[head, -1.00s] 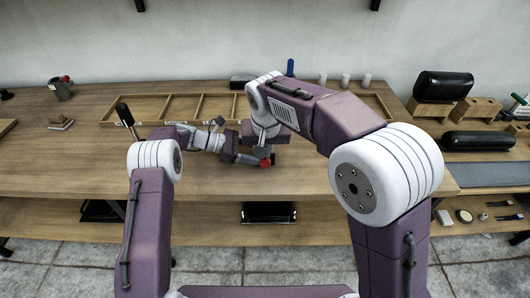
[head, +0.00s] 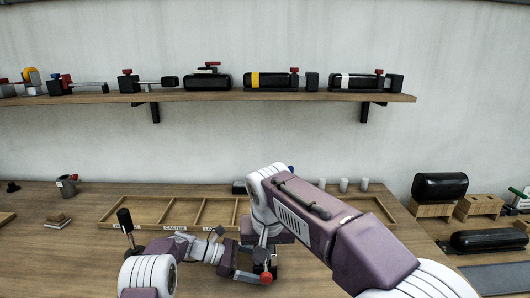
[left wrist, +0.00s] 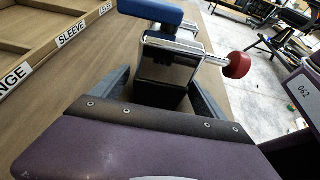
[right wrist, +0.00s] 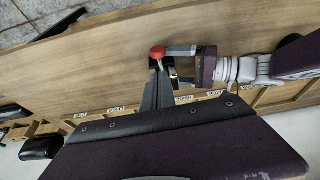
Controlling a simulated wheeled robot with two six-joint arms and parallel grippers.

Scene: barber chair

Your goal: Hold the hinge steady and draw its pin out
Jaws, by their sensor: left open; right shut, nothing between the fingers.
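The hinge (left wrist: 165,62) is a black block with chrome parts and a red-knobbed pin (left wrist: 237,65) sticking out to the right in the left wrist view. A blue cylinder (left wrist: 150,12) shows above it; I cannot tell if it belongs to it. My left gripper (left wrist: 160,90) is open, with a finger on either side of the block; contact is unclear. In the head view, the red knob (head: 252,277) shows by the left gripper (head: 236,258). My right gripper (right wrist: 157,75) is shut and empty, its tips close to the red knob (right wrist: 157,52). The right arm hides part of the hinge.
A labelled wooden tray (head: 190,212) lies behind the arms. A dark-handled tool (head: 125,220) stands near the left arm. A wall shelf (head: 200,97) holds assemblies.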

